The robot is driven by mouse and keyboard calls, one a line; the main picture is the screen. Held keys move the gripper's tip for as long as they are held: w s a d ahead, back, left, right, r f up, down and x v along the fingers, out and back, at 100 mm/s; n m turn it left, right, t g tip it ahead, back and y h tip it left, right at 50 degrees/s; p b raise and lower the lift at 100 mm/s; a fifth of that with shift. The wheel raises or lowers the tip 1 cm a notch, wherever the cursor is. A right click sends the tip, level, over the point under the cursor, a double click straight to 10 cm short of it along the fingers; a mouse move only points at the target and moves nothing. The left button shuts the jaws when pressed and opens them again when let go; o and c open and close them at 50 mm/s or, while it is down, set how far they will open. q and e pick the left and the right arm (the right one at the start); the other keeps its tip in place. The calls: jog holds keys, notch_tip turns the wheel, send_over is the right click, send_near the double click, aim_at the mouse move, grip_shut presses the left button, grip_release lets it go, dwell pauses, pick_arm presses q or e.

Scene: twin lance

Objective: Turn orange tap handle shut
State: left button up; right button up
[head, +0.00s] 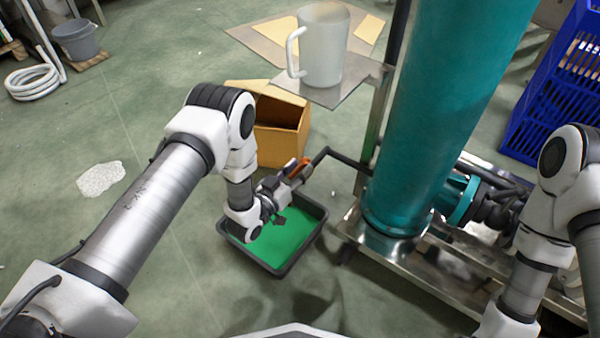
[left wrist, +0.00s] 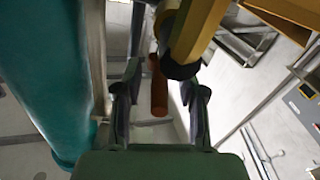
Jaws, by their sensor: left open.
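The orange tap handle (head: 301,168) sits at the end of a dark pipe (head: 340,157) that comes from the teal column. My left gripper (head: 293,172) is at the handle in the head view and partly covers it. In the left wrist view the orange handle (left wrist: 158,88) shows as a bar between the two spread fingers of my left gripper (left wrist: 160,105). The gripper is open, with a gap visible on both sides of the bar. My right arm enters at the right, but its gripper is not visible.
A black tray (head: 316,231) with a green inside lies below the tap. A cardboard box (head: 283,146) stands behind it. The teal column (head: 425,120) rises to the right. A white mug (head: 322,50) stands on a metal plate (head: 345,92).

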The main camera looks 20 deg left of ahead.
pick_arm(q)
jog(key=shift+w+d, duration=0.15)
jog(key=shift+w, duration=0.35)
jog(key=shift+c, duration=0.2)
grip_shut()
